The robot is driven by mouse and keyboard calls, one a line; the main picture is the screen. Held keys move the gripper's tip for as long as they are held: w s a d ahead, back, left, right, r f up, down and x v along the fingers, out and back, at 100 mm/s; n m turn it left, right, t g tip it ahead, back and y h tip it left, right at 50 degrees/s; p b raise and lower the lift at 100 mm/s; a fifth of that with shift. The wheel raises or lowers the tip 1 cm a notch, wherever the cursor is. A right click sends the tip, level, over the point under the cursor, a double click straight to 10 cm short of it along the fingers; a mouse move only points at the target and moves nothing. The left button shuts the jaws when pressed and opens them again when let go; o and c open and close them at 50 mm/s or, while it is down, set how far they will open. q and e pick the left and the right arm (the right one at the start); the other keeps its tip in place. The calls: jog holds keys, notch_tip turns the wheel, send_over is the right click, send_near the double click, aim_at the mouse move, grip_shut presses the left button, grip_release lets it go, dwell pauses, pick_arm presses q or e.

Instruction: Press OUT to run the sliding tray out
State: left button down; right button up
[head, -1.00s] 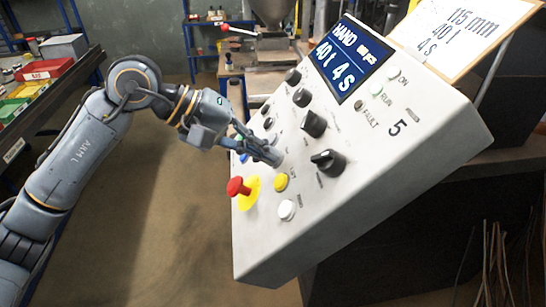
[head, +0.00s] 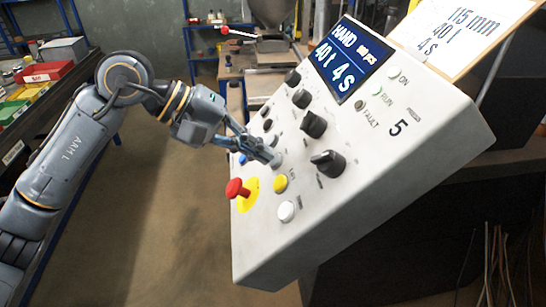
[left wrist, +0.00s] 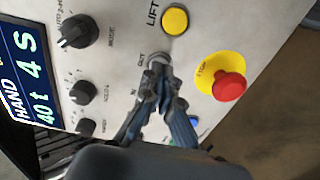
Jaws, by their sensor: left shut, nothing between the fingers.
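The tilted grey control panel (head: 350,190) fills the middle of the head view. My left gripper (head: 271,158) is shut and empty, its fingertips over the panel's lower left button area. In the left wrist view the fingertips (left wrist: 161,76) are at the pale OUT button (left wrist: 158,59), beside the label OUT, and partly cover it. I cannot tell whether they touch it or whether it is pressed in. The label IN shows just beside the fingers; its button is hidden. The sliding tray cannot be made out. My right gripper is not in view.
Close by are the red stop button (head: 237,188) on its yellow plate, the yellow LIFT button (head: 281,183), a white button (head: 286,211) and a blue button (left wrist: 194,123). Black knobs (head: 328,163) stand up from the panel. The display (head: 348,62) reads HAND, 40 t, 4 s.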

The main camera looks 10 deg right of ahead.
pick_arm(q)
jog(key=v, duration=0.6)
jog(key=shift+a+r, duration=0.25)
jog(key=shift+a, duration=0.05)
jog(key=shift+d, duration=0.1)
dwell(0.3)
